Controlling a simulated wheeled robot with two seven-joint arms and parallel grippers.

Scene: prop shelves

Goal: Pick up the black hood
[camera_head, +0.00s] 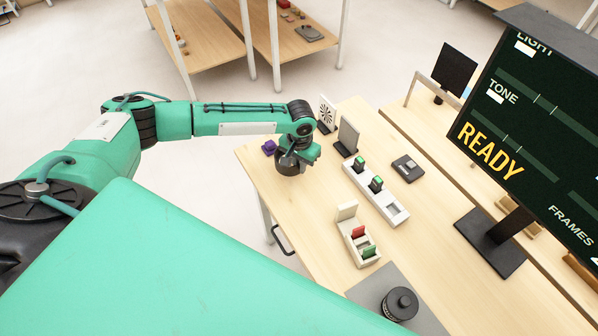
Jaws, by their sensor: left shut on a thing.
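My left arm reaches in from the left, and my left gripper (298,154) is over the far left end of the wooden table. It is shut on a dark rounded piece, which looks like the black hood (289,166). The hood sits low at the fingers, close to the table top. I cannot tell whether it touches the table. The wrist and fingers hide part of it. My right gripper is not in view.
A purple piece (269,147) is left of the gripper. A grey panel (347,137) and a patterned card (327,114) stand behind it. A white slotted tray (393,211), a smaller tray (348,229), a black cylinder (400,303) and a monitor (540,125) are to the right.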

